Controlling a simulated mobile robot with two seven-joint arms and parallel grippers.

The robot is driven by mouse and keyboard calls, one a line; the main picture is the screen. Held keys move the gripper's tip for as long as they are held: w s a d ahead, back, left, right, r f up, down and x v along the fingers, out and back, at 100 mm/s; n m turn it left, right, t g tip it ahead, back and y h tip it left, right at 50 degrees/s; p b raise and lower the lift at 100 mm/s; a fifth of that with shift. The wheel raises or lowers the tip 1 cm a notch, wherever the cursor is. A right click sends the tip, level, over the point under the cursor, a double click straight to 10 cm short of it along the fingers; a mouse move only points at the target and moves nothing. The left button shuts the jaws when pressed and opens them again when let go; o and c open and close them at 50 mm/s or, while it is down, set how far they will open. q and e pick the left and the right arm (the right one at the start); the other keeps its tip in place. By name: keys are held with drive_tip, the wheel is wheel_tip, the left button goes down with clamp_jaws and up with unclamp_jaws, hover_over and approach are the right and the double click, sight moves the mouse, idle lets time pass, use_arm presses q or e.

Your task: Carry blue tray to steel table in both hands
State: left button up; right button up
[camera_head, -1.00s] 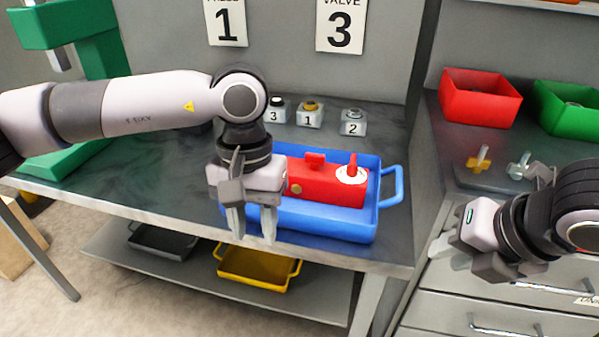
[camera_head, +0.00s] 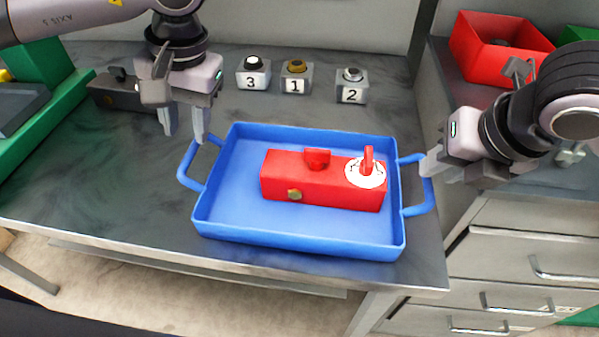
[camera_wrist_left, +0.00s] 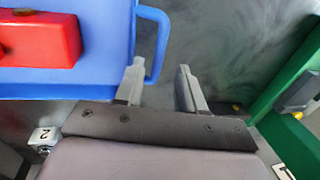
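The blue tray (camera_head: 300,241) lies flat on a dark grey worktop (camera_head: 110,160), with a red box-shaped part (camera_head: 280,180) in it. The part has a red knob and a red lever on a white dial. My left gripper (camera_head: 184,130) is open and empty, above and behind the tray's left handle (camera_head: 183,172). In the left wrist view the tray handle (camera_wrist_left: 167,40) shows just ahead of the finger gap (camera_wrist_left: 160,75). My right gripper (camera_head: 438,168) is at the tray's right handle (camera_head: 428,196) and partly covers it; its finger gap and contact are unclear.
Three numbered button blocks, 3 (camera_head: 253,74), 1 (camera_head: 296,77) and 2 (camera_head: 352,86), stand behind the tray. A dark grey object (camera_head: 115,92) and a green machine (camera_head: 40,110) are at left. A red bin (camera_head: 490,50) stands on the drawer unit at right. The worktop left of the tray is clear.

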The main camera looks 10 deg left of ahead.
sight(189, 152)
use_arm(q)
drive_tip(key=shift+s, duration=0.15)
use_arm(e)
drive_tip(key=shift+s, duration=0.1)
